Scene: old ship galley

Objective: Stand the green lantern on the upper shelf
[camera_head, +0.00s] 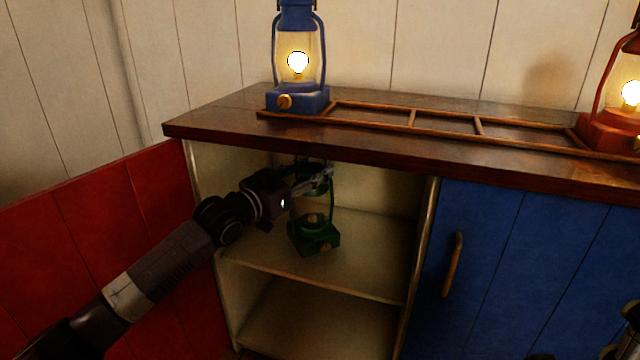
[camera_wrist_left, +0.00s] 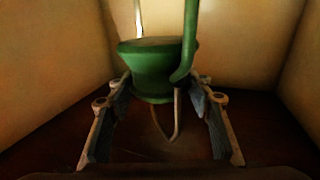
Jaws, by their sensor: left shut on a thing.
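The green lantern (camera_head: 313,236) is upright inside the open cabinet, over the upper shelf (camera_head: 372,262). Its base looks to be at the shelf board, but I cannot tell whether it rests on it or hangs just above. My left gripper (camera_head: 322,177) reaches in from the left and is shut on the lantern's upper part. In the left wrist view the lantern's green top (camera_wrist_left: 155,62) sits between the two fingers (camera_wrist_left: 160,115). The fingers and the shadow under the counter hide part of the lantern's top.
A lit blue lantern (camera_head: 297,98) and a lit red lantern (camera_head: 610,132) stand on the countertop (camera_head: 220,118) by a low wooden rail frame (camera_head: 445,124). The red door (camera_head: 95,220) is open at left; the blue door (camera_head: 510,270) is shut. The lower compartment looks empty.

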